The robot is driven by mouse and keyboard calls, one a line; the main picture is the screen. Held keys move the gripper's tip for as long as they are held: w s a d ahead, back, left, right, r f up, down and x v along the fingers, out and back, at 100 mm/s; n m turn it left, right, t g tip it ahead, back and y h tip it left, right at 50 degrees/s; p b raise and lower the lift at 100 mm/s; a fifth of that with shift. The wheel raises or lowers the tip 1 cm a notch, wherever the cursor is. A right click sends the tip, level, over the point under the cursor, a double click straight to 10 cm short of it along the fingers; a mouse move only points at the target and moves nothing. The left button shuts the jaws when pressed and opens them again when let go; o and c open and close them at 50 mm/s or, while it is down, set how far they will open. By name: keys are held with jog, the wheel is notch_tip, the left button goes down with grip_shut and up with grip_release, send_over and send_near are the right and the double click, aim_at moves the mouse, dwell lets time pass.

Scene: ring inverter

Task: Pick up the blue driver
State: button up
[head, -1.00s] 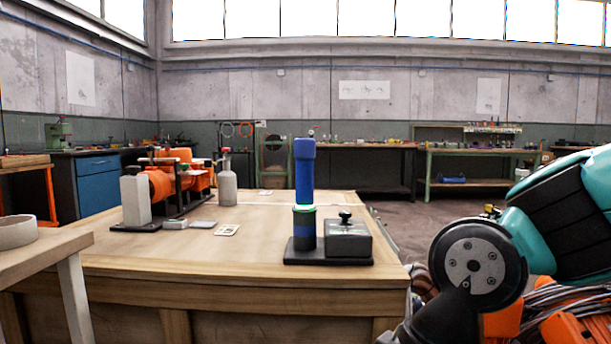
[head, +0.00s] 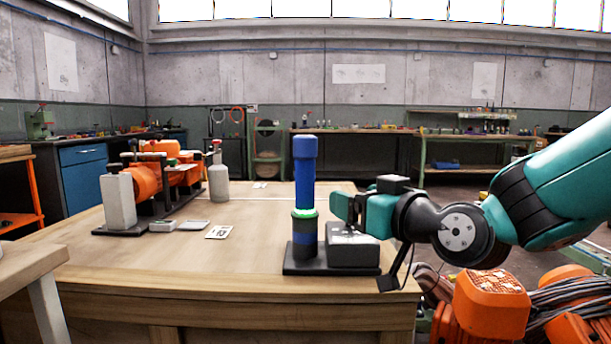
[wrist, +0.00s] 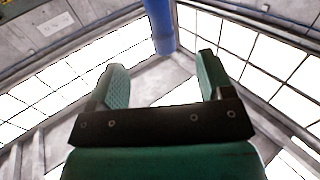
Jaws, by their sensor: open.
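The blue driver (head: 305,172) stands upright in a dark holder with a green lit ring (head: 304,213), near the front right of the wooden table. The blue driver (wrist: 161,25) shows at the top there, beyond the fingertips. Whether a finger touches it cannot be told.
The grey box (head: 350,256) shares the black base (head: 300,270) with the holder. An orange machine (head: 150,180), a grey bottle (head: 219,182) and small cards (head: 219,232) are on the table's left.

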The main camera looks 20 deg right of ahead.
aim_at(311, 180)
jog(key=p+x, duration=1)
jog(key=x, duration=0.1)
jog(key=shift+w+r+p, duration=0.15)
jog(key=shift+r+p, duration=0.05)
jog(key=shift+p, duration=0.2)
jog(key=shift+p+x, duration=1.15)
jog(key=shift+x, duration=1.85)
jog(key=shift+d+f, duration=0.15)
jog(key=shift+f, duration=0.05)
jog(key=c, duration=1.2)
jog(key=shift+r, duration=0.2)
jog(key=shift+c, duration=0.2)
